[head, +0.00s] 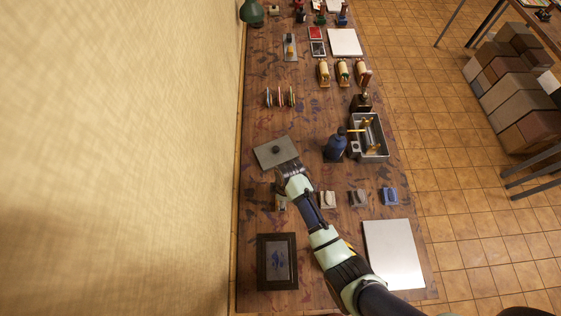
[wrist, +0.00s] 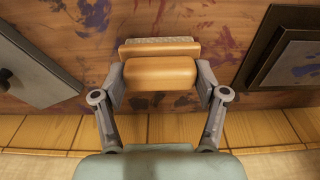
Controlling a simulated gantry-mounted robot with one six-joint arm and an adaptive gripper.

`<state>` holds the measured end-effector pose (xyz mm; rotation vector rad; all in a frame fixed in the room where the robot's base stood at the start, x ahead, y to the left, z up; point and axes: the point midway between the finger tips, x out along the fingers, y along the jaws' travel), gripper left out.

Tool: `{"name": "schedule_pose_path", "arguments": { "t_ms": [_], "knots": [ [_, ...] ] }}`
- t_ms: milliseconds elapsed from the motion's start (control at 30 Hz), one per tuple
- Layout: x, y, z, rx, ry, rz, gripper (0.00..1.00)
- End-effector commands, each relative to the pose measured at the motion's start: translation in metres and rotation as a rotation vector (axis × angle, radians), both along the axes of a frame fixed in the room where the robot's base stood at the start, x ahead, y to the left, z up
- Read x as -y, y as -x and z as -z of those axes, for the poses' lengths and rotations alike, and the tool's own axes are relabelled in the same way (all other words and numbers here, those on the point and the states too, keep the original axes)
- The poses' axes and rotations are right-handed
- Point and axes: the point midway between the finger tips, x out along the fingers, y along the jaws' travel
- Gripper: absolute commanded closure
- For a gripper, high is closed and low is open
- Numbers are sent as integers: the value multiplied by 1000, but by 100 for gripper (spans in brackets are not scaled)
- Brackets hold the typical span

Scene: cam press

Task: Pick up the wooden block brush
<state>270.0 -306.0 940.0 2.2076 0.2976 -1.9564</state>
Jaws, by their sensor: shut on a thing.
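The wooden block brush (wrist: 160,72) is between my two fingertips in the wrist view, with a tan wooden body and a pale, speckled bristle strip along its far edge. My gripper (wrist: 160,80) is shut on it, one finger at each end. In the head view, my gripper (head: 281,190) is at the left side of the table, and the brush (head: 282,203) shows only partly beside it. I cannot tell whether the brush touches the table or is slightly above it.
A grey plate with a dark knob (head: 270,158) lies just beyond my gripper; a dark frame (head: 264,262) lies nearer. Several small blocks, including a blue one (head: 390,197), stand to the right. The wall (head: 120,150) borders the table's left.

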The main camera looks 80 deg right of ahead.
Motion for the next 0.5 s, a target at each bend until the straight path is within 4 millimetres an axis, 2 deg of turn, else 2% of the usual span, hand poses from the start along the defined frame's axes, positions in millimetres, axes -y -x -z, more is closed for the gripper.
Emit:
{"name": "schedule_pose_path", "arguments": {
  "t_ms": [167,500],
  "knots": [
    [1,-1,-31,3,4,1,65],
    [1,-1,-150,4,6,1,65]
  ]
}}
